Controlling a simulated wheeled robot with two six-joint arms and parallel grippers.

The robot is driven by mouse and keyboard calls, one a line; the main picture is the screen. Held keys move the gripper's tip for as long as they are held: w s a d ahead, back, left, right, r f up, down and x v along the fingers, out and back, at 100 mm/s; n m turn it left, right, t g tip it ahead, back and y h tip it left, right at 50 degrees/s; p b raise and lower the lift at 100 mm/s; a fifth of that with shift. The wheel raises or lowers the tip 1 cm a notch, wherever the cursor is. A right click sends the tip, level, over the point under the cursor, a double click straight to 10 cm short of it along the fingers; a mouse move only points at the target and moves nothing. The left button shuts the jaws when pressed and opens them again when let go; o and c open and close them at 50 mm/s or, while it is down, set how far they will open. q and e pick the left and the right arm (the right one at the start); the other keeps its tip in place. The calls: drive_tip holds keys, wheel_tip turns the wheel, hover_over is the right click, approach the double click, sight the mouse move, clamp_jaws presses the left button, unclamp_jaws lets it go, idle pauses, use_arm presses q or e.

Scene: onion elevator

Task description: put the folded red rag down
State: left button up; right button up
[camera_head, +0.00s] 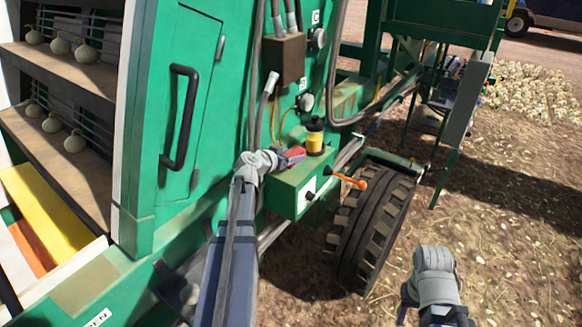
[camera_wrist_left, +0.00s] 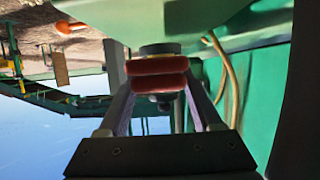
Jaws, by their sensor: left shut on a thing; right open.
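The folded red rag (camera_head: 293,153) is between the fingers of my left gripper (camera_head: 283,158), over the top of a green box (camera_head: 285,190) on the machine's side. In the left wrist view the rag (camera_wrist_left: 157,75) shows as two stacked red folds, with the fingers on either side. My left gripper is shut on it. I cannot tell whether the rag touches the box top. My right gripper (camera_head: 437,310) is low at the bottom edge of the head view, away from the machine, open and partly cut off.
A yellow canister with a black lid (camera_head: 315,136) stands on the box close beside the rag. An orange-knobbed lever (camera_head: 350,181) sticks out from the box. A large tyre (camera_head: 370,225) is to the right. Hoses (camera_head: 259,100) hang behind the gripper. Shelves with onions (camera_head: 60,46) are at left.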

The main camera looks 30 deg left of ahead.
use_arm(q)
drive_tip(key=shift+f+b, duration=1.35)
drive_tip(key=shift+f, duration=0.35)
drive_tip(key=shift+f, duration=0.15)
drive_tip(key=o, duration=1.5)
drive_tip(key=shift+s+r, duration=0.2)
drive_tip(key=shift+r, duration=0.15)
drive_tip(key=p+v, duration=0.4)
drive_tip(key=v, duration=0.7)
drive_tip(key=shift+s+p, duration=0.3)
drive_tip(key=shift+s, duration=0.05)
